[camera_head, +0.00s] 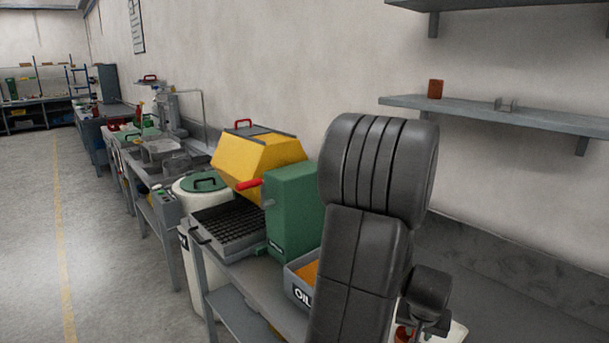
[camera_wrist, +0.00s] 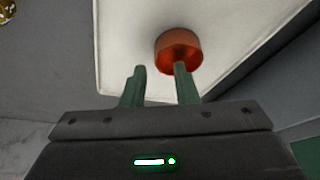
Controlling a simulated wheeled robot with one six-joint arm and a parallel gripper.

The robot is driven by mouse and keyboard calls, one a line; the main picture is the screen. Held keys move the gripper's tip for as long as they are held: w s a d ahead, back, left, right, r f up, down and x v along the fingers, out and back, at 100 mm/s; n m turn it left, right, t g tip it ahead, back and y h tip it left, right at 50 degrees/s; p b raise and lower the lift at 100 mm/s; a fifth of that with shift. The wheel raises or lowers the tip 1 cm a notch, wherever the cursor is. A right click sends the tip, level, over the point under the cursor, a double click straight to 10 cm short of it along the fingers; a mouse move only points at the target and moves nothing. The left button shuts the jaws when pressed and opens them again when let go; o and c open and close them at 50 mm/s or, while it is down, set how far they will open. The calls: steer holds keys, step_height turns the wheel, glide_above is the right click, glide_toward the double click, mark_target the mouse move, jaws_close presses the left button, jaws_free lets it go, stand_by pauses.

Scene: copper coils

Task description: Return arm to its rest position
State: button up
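My gripper (camera_wrist: 159,69) shows in the wrist view with its two green fingers apart and nothing between them. A copper coil (camera_wrist: 179,48) stands on a white surface (camera_wrist: 125,40) just beyond the right fingertip. The fingertip overlaps the coil's lower edge in the picture; I cannot tell whether they touch. In the head view my raised arm fills the middle right, with its wrist low at the right. Part of a copper-coloured thing (camera_head: 403,334) shows under the wrist, on a pale surface. The fingers are not clear in that view.
A bench holds a green box (camera_head: 292,205), a yellow drum (camera_head: 255,160), a black grated tray (camera_head: 228,230) and an oil bin (camera_head: 300,290), close left of my arm. A wall shelf (camera_head: 500,115) with a copper-coloured cylinder (camera_head: 435,88) is at right. Floor at left is clear.

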steer(key=shift+x, duration=2)
steer(key=shift+r, duration=0.1)
